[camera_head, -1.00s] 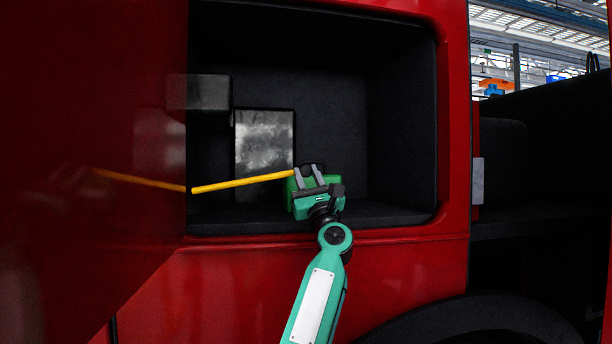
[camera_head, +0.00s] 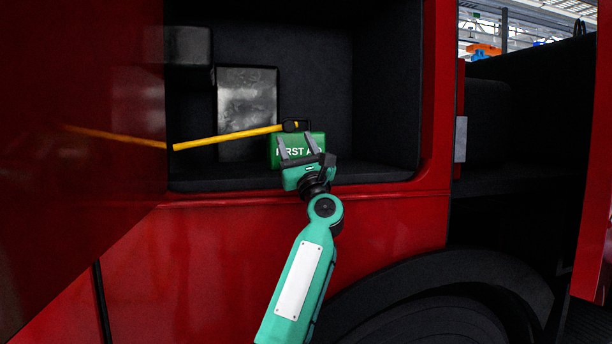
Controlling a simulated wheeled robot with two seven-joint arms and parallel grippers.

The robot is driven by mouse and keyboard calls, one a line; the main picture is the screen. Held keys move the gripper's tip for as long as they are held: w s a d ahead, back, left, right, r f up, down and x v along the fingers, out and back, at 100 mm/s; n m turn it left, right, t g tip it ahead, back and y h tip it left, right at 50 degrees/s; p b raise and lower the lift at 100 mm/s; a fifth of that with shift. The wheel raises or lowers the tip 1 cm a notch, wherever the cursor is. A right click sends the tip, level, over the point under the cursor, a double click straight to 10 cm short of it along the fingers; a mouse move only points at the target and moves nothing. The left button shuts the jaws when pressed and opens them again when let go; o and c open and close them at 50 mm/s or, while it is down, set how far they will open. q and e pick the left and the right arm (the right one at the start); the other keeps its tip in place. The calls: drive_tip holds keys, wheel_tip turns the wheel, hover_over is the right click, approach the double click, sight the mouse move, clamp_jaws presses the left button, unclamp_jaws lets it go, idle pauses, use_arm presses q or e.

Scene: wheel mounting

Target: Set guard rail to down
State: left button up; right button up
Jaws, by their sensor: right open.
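The guard rail is a yellow bar (camera_head: 228,136) crossing the open compartment of the red vehicle. It slopes slightly up to the right and ends in a black end piece (camera_head: 291,126). My right gripper (camera_head: 295,146) is open and empty, just below that end piece and in front of the green first aid box (camera_head: 313,146). Its two grey fingers point up and appear apart from the bar. The gripper hides part of the box. My left gripper is not in view.
A dark panel-like box (camera_head: 247,100) and a black box (camera_head: 188,46) are in the compartment behind the bar. A glossy red panel (camera_head: 80,120) at the left mirrors the bar. The compartment's lower edge (camera_head: 385,185) lies beside my wrist; its right side is empty.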

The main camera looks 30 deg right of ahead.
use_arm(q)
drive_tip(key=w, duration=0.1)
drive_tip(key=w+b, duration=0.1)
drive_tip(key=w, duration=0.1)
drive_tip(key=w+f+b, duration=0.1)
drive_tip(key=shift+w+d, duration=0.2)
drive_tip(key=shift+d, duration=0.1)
use_arm(e)
drive_tip(key=v, duration=0.9)
drive_tip(key=shift+s+f, duration=0.15)
drive_tip(key=shift+f, duration=0.05)
